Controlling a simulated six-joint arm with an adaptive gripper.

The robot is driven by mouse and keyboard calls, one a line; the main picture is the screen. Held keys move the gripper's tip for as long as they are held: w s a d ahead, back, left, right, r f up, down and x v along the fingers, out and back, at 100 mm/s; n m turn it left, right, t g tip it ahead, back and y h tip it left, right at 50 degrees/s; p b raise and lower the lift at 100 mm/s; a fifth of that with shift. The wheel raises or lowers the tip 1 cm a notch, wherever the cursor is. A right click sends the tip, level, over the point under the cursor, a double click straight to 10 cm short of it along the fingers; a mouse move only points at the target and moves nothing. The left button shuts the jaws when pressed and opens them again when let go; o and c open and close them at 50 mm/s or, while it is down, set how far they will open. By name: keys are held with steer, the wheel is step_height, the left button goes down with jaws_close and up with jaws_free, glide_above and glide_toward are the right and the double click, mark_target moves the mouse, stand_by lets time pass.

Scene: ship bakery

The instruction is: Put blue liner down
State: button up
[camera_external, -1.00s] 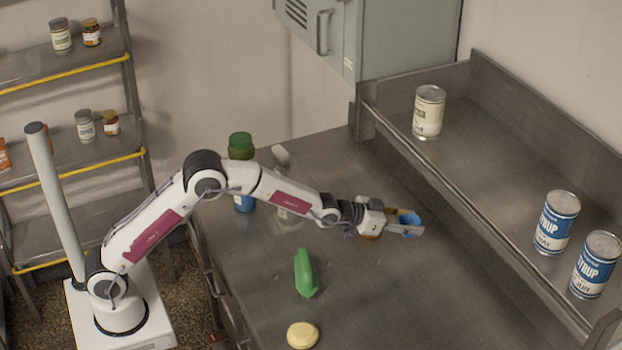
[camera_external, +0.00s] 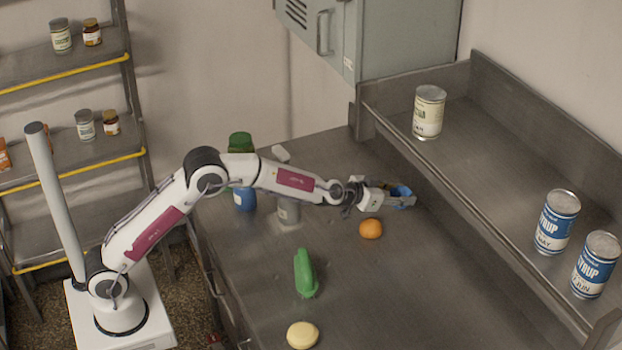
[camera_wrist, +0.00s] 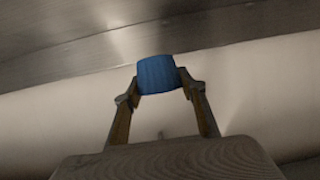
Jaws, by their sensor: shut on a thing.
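The blue liner (camera_external: 401,191) is a small blue cup with ridged sides. My gripper (camera_external: 402,197) is shut on it, over the back right part of the steel table (camera_external: 400,290), near the raised shelf. In the wrist view the liner (camera_wrist: 158,74) sits between the two fingertips of my gripper (camera_wrist: 162,88), one finger on each side. The fingers partly hide it in the external view. I cannot tell the exact height of the liner over the table.
An orange fruit (camera_external: 371,229) lies just in front of my gripper. A green object (camera_external: 305,274) and a pale yellow round thing (camera_external: 302,335) lie nearer the front. Cans (camera_external: 428,111) stand on the raised shelf (camera_external: 490,150). A grey cabinet (camera_external: 370,40) hangs behind. The table's front right is clear.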

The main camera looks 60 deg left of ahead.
steer(key=s+a+f+n+g+y, duration=0.1)
steer(key=s+a+n+g+y, duration=0.1)
steer(key=a, duration=1.1)
steer(key=s+a+n+g+y, duration=0.2)
steer(key=s+a+n+y, duration=0.2)
steer(key=a, duration=0.9)
steer(key=n+y, duration=0.2)
steer(key=shift+s+f+n+y, duration=0.15)
steer(key=shift+f+n+y, duration=0.15)
steer(key=shift+f+y, duration=0.1)
steer(key=shift+f, duration=0.1)
steer(key=shift+f, duration=3.05)
steer(key=shift+f, duration=0.1)
steer(key=shift+f, duration=1.75)
steer(key=shift+f, duration=0.1)
